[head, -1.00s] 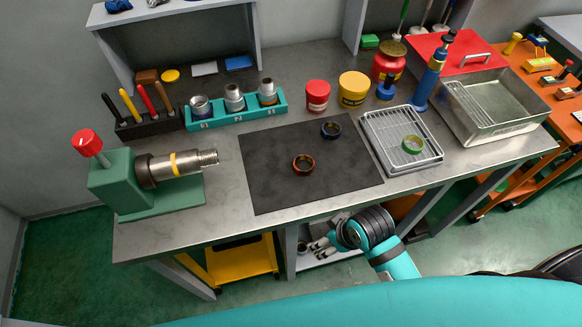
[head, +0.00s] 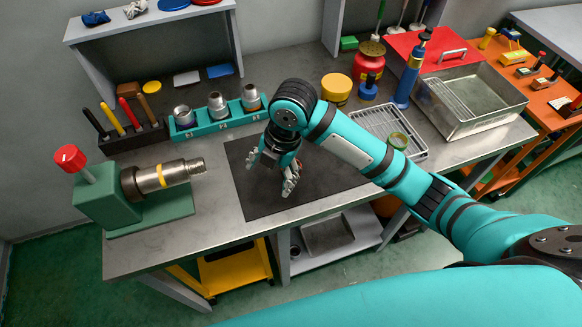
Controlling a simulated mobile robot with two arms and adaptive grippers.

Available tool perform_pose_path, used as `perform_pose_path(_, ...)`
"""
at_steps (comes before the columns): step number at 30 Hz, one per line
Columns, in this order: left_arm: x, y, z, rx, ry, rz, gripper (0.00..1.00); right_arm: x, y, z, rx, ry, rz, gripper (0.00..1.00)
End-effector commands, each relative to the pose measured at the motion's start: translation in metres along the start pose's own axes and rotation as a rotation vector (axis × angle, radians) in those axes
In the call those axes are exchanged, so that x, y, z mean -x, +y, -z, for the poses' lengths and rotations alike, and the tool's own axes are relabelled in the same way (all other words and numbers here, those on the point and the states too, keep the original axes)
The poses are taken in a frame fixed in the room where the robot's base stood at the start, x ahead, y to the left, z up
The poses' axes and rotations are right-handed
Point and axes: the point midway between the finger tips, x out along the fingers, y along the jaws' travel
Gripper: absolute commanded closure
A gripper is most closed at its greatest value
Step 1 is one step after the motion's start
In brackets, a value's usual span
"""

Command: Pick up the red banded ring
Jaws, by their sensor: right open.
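The red banded ring does not show now; my right gripper and forearm cover the part of the dark mat (head: 262,204) where it lay. My right gripper (head: 269,177) hangs over the mat, pointing down, with its fingers spread open. I cannot see anything between the fingers, and how far they are above the mat is hard to tell. My left gripper is not in view.
A green vise (head: 110,197) holding a pipe stands left. A teal rack (head: 216,123) with fittings is behind the mat. A wire tray (head: 419,151) holding a green-banded ring (head: 397,140) and a metal basin (head: 470,105) lie right. The bench front edge is clear.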

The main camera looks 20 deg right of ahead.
Motion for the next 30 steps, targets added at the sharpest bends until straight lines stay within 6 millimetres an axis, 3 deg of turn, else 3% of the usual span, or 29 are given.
perform_pose_path(1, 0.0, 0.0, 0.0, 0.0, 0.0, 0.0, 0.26, 0.018, 0.009, -0.019, 0.127, -0.029, 0.038, 0.21)
perform_pose_path(6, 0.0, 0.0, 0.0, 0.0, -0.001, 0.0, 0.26, 0.068, 0.019, -0.059, 0.477, -0.04, 0.165, 0.21)
perform_pose_path(9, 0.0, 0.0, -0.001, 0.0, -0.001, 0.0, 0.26, 0.091, 0.021, -0.074, 0.591, -0.033, 0.209, 0.21)
perform_pose_path(13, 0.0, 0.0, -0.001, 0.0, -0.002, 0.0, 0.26, 0.102, 0.021, -0.082, 0.66, -0.022, 0.234, 0.21)
perform_pose_path(17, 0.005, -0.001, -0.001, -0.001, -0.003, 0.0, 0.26, 0.089, 0.017, -0.084, 0.671, -0.016, 0.24, 0.21)
perform_pose_path(30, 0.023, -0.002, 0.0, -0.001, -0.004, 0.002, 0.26, 0.002, -0.001, -0.091, 0.668, -0.017, 0.236, 0.21)
